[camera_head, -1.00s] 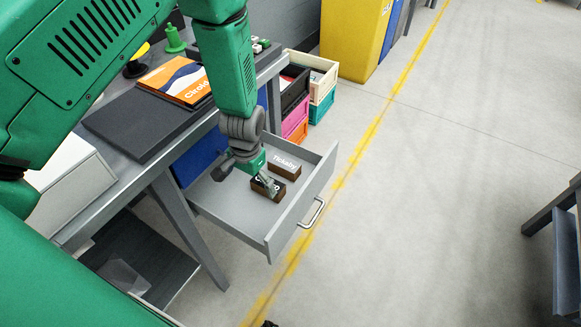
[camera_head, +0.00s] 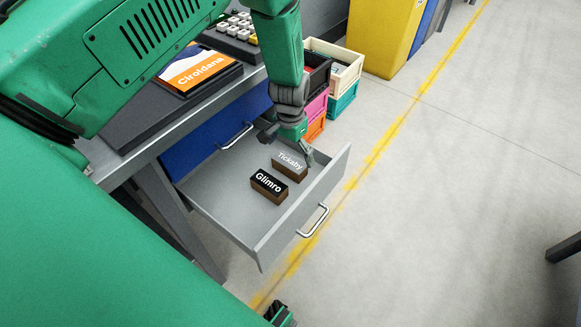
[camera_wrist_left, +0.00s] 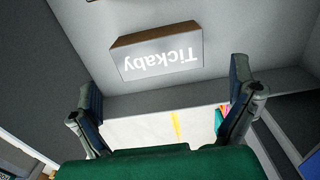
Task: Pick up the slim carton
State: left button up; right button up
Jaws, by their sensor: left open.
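Two small brown cartons lie in the open grey drawer (camera_head: 217,190). One has a black top marked "Glimro" (camera_head: 268,186); the other has a grey top marked "Tickaby" (camera_head: 290,166). I cannot tell for sure which one is the slim carton. My left gripper (camera_head: 288,145) is open and empty above the Tickaby carton, near the drawer's far side. In the left wrist view, the Tickaby carton (camera_wrist_left: 160,55) shows upside down, ahead of and between the spread fingers (camera_wrist_left: 165,80), apart from them.
The drawer front with its handle (camera_head: 314,221) sticks out over the floor. The desk carries an orange "Ciroldana" box (camera_head: 200,70) and a keypad (camera_head: 238,28). Stacked crates (camera_head: 335,72) stand beyond the drawer, near a yellow bin (camera_head: 385,35). The floor at right is mostly clear.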

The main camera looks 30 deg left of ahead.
aim_at(290, 161)
pick_arm(q)
jog(key=f+b, duration=0.1)
jog(key=f, duration=0.4)
jog(key=shift+s+f, duration=0.15)
jog(key=shift+s, duration=0.05)
jog(key=c, duration=1)
